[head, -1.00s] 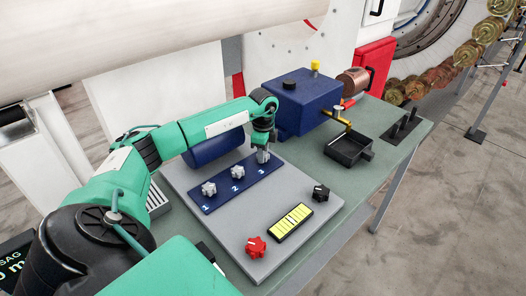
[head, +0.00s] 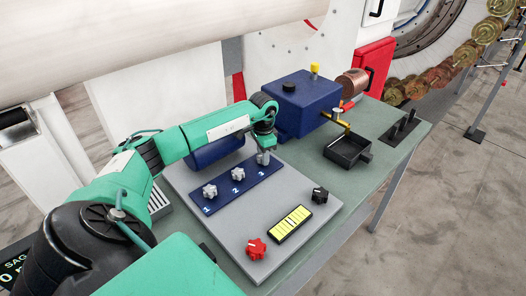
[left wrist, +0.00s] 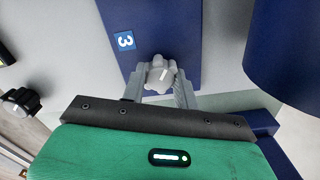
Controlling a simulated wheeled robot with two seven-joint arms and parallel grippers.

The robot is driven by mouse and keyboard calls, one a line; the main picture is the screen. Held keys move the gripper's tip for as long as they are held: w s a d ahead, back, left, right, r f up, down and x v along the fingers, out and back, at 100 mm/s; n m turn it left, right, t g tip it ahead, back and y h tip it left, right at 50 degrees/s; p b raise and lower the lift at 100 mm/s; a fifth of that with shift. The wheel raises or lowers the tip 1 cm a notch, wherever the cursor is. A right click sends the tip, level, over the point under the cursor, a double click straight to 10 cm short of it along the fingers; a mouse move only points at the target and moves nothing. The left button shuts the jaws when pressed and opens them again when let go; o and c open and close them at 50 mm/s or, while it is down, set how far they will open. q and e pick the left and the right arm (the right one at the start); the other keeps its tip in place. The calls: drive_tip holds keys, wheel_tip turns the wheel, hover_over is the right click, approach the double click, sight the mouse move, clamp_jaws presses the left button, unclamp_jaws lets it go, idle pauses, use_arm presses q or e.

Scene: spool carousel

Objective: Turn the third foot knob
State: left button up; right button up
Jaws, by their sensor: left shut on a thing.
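The third foot knob (left wrist: 160,74) is grey and lobed, beside the label "3" on the blue strip (head: 226,193). In the left wrist view it sits between the two fingers of my left gripper (left wrist: 160,88). In the head view my left gripper (head: 263,157) points down over the far end of the strip and is shut on this knob, mostly hiding it. The first grey knob (head: 210,191) and the second grey knob (head: 238,174) stand free on the strip. My right gripper is not in view.
The grey panel (head: 225,231) also carries a red knob (head: 256,248), a black knob (head: 320,195) and a yellow display (head: 290,224). A blue box (head: 300,108) and a black tray (head: 348,155) stand behind on the green table. A dark blue cylinder lies beside the strip.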

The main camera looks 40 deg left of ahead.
use_arm(q)
drive_tip(key=shift+r, duration=0.1)
idle(0.4)
drive_tip(key=o, duration=1)
drive_tip(key=shift+w+r, duration=0.1)
drive_tip(key=shift+r, duration=0.3)
wheel_tip(320, 180, up, 13)
drive_tip(key=b, duration=0.3)
drive_tip(key=shift+f, duration=0.1)
